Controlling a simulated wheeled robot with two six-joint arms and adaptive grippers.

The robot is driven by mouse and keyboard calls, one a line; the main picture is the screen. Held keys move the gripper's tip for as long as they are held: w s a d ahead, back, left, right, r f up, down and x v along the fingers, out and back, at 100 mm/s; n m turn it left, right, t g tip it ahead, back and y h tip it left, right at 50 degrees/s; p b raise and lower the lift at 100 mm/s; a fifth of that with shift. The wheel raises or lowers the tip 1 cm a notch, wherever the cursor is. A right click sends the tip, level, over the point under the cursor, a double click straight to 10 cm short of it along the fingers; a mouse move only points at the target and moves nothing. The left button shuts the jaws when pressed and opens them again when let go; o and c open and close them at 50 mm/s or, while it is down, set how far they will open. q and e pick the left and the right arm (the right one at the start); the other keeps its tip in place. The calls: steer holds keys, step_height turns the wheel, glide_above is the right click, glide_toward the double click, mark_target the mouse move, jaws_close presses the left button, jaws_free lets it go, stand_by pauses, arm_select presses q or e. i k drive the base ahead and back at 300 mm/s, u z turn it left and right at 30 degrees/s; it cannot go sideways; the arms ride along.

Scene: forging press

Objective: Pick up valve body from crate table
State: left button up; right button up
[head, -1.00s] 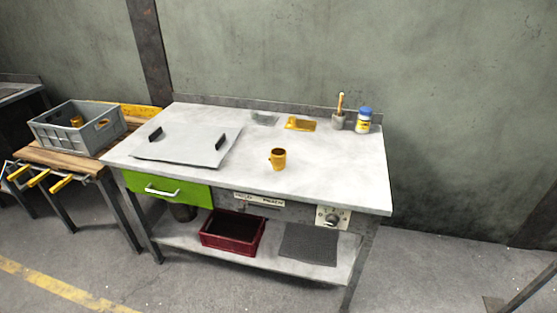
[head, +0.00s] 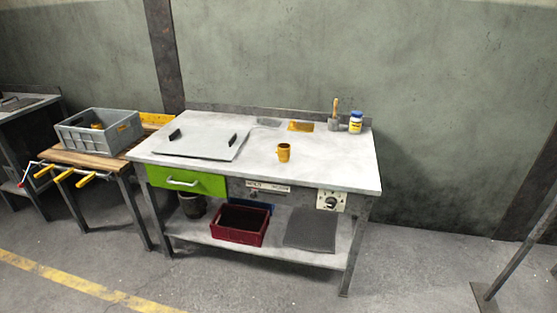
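A grey plastic crate (head: 84,139) stands on the small wooden-topped crate table (head: 75,157) at the left. A yellow-orange part (head: 97,126), likely a valve body, shows inside the crate, mostly hidden by the crate wall. Another yellow-orange valve body (head: 284,153) stands upright on the light grey workbench top (head: 335,175), right of its middle. Neither of my grippers is in the head view.
A flat plate with two dark handles (head: 203,145) lies on the workbench. A brush in a pot (head: 335,122) and a blue-lidded jar (head: 356,122) stand at its back right. Yellow-handled clamps (head: 63,175) stick out from the crate table. A red bin (head: 240,225) sits on the lower shelf. Floor in front is clear.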

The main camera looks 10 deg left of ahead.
mark_target(283, 151)
steer(key=u, duration=0.2)
steer(key=i, duration=0.95)
steer(key=z, duration=0.1)
